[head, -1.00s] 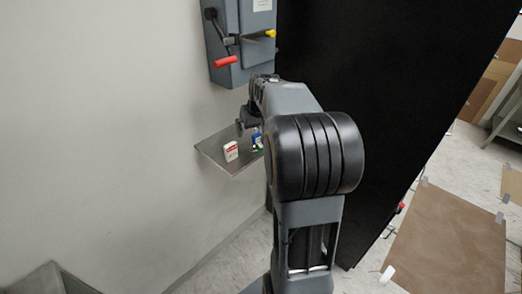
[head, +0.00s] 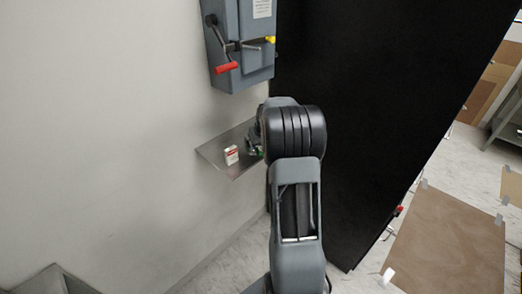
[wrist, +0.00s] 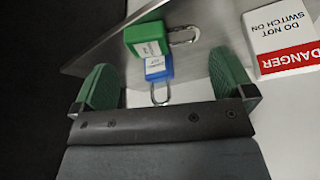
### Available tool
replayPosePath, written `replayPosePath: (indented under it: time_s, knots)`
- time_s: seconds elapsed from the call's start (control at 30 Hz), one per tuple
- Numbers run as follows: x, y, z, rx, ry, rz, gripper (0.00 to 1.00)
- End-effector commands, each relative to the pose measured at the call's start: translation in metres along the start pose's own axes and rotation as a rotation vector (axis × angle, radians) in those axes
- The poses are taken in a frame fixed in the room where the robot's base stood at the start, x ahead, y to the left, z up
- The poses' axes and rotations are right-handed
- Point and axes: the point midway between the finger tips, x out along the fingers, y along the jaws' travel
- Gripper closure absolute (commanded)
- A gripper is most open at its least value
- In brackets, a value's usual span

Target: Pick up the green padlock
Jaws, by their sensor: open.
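In the wrist view, the green padlock (wrist: 146,40) lies on the metal shelf (wrist: 205,18), its shackle pointing right. A blue padlock (wrist: 159,68) lies close against it, nearer to my gripper, with its shackle pointing toward the gripper's base. My gripper (wrist: 165,75) is open, its green finger pads on either side of the blue padlock. The green padlock is just beyond the fingertips, between their lines. In the head view, my gripper is mostly hidden behind my arm at the shelf.
A grey switch box (head: 243,45) with a red-handled lever hangs above the shelf. A black panel (head: 370,100) stands on the right.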

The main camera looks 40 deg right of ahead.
Motion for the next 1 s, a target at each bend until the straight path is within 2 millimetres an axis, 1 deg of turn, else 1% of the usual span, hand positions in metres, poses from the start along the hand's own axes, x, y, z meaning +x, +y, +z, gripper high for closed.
replayPosePath:
  time_s: [0.2,0.3,0.4,0.6,1.0]
  knots:
    - [0.028,0.000,0.001,0.000,-0.004,-0.002,0.00]
    - [0.035,0.000,0.000,0.000,-0.002,-0.001,0.00]
    - [0.038,0.000,0.001,-0.001,-0.001,0.000,0.00]
    - [0.039,0.000,0.001,0.000,-0.001,0.000,0.01]
    - [0.038,0.000,0.001,0.000,-0.001,0.000,0.39]
